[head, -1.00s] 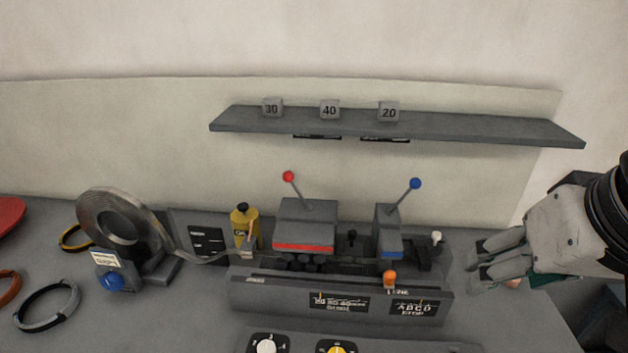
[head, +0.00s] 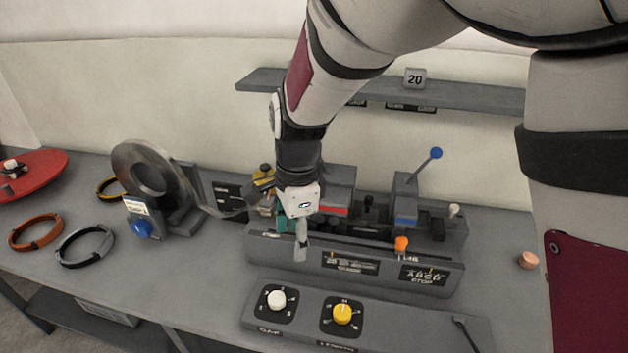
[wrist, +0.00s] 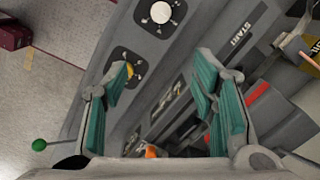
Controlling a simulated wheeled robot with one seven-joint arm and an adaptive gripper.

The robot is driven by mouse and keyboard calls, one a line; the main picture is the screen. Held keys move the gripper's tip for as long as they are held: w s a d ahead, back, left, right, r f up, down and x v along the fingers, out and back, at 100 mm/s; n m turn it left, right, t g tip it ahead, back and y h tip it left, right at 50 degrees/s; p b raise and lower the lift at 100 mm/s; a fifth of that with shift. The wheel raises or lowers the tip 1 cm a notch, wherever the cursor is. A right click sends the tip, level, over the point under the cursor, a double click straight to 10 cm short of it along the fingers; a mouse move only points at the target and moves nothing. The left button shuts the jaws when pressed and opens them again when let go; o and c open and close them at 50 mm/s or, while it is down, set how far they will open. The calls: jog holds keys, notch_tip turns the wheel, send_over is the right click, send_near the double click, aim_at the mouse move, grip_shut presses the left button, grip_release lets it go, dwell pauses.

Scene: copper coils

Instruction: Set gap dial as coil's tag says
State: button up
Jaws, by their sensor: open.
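A white dial (head: 277,300) and a yellow dial (head: 342,314) sit on the sloped front panel; their labels are too small to read. The wrist view shows the white dial (wrist: 160,12) beyond my fingers and the yellow dial (wrist: 128,70) partly behind the left finger. The grey strip coil (head: 125,160) stands at left on its holder. Its white tag (head: 136,206) is above a blue knob, with writing I cannot read. My gripper (head: 292,238) is open and empty, above the machine's left part and behind the dial panel. It also shows in the wrist view (wrist: 160,75).
The machine (head: 290,247) has a blue-knobbed lever (head: 435,153) and an orange knob (head: 401,243). Loose rings (head: 85,246) and a red disc (head: 45,168) lie at left. A shelf (head: 470,95) with a "20" block (head: 414,78) is behind; my arm hides part of it.

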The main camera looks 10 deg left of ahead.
jog(key=m, duration=0.2)
send_near(276, 298)
jog(key=shift+h, duration=0.4)
jog(key=f, duration=0.9)
jog(key=shift+a, duration=0.35)
jog(key=shift+r, duration=0.1)
jog(key=c, duration=1.2)
